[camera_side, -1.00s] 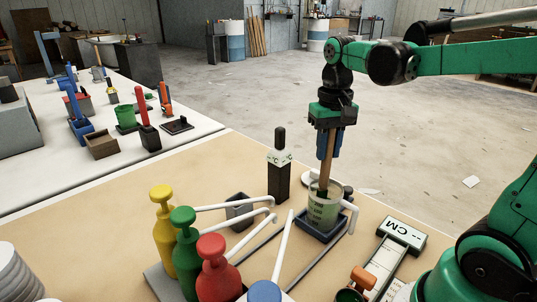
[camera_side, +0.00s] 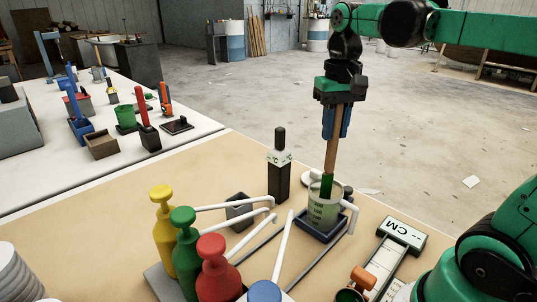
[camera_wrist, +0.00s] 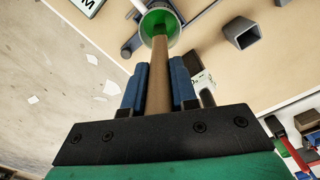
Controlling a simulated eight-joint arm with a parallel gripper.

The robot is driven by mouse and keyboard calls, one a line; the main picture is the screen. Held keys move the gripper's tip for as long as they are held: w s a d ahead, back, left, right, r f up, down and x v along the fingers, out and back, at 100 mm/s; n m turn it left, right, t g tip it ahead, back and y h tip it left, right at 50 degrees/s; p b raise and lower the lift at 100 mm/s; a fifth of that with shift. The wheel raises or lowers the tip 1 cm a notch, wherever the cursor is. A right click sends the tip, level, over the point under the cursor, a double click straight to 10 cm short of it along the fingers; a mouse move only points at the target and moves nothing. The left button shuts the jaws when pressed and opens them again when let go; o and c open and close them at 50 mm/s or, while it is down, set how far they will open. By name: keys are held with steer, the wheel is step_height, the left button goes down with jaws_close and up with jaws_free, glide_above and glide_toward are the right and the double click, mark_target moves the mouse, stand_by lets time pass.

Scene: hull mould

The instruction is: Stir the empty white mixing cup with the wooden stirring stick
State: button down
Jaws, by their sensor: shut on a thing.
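A brown wooden stirring stick (camera_side: 334,148) with a green lower end is gripped upright, slightly tilted, between the blue fingers of my gripper (camera_side: 337,122). The mixing cup (camera_side: 321,214) looks pale greenish-white and translucent, with dark markings on its wall. It stands in a dark blue square holder (camera_side: 303,225). The stick's green end is at the cup mouth, partly above the rim and partly inside. In the wrist view the stick (camera_wrist: 158,80) points into the cup (camera_wrist: 157,17), whose inside shows green, so it does not look empty. The exact tip depth is hidden.
Yellow (camera_side: 164,230), green (camera_side: 184,245) and red (camera_side: 214,268) pump bottles with long white spouts stand left of the cup. A black-capped dark block (camera_side: 279,175) and a small grey box (camera_side: 238,211) stand behind-left.

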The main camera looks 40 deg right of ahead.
steer(key=shift+r, duration=3.1)
steer(key=shift+r, duration=1.5)
